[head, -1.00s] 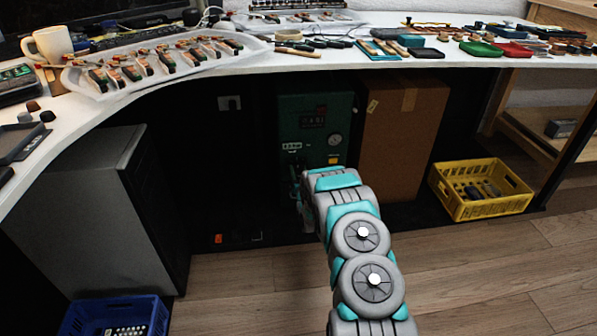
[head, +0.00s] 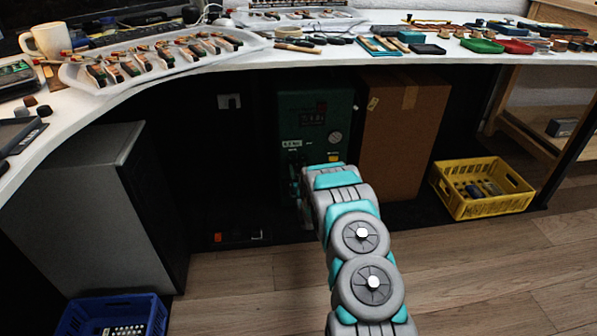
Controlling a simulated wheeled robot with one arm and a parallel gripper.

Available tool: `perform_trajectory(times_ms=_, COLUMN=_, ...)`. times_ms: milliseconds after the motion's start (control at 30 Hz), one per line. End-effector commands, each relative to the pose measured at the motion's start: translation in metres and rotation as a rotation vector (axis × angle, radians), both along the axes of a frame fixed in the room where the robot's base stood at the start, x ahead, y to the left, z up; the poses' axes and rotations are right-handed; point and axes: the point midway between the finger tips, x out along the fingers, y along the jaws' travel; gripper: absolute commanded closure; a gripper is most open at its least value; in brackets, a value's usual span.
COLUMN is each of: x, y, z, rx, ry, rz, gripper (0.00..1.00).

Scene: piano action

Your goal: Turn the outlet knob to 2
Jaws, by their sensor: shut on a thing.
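The green machine (head: 316,105) stands under the bench against the dark back, with a round gauge (head: 335,138) at its right and a small white label (head: 291,144) at its lower left. My gripper (head: 296,186) is at the lower left of the machine's front, partly covered by my own arm. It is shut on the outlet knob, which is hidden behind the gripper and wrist. The knob's scale and pointer cannot be read from here.
A brown cardboard box (head: 404,135) stands right beside the machine. A yellow crate (head: 478,211) sits on the floor to the right, and a grey cabinet (head: 88,205) stands at the left. The white bench top (head: 290,62) overhangs the machine.

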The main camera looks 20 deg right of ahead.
Motion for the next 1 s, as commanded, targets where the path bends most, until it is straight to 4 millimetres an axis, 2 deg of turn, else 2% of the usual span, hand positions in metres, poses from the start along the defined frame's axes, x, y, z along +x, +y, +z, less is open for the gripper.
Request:
perform_trajectory(times_ms=500, x=0.0002, y=0.0021, z=-0.0024, rx=-0.398, ry=0.115, rz=0.002, gripper=1.0)
perform_trajectory(times_ms=1000, x=0.0003, y=0.0023, z=-0.0011, rx=-0.557, ry=0.162, rz=0.001, gripper=1.0)
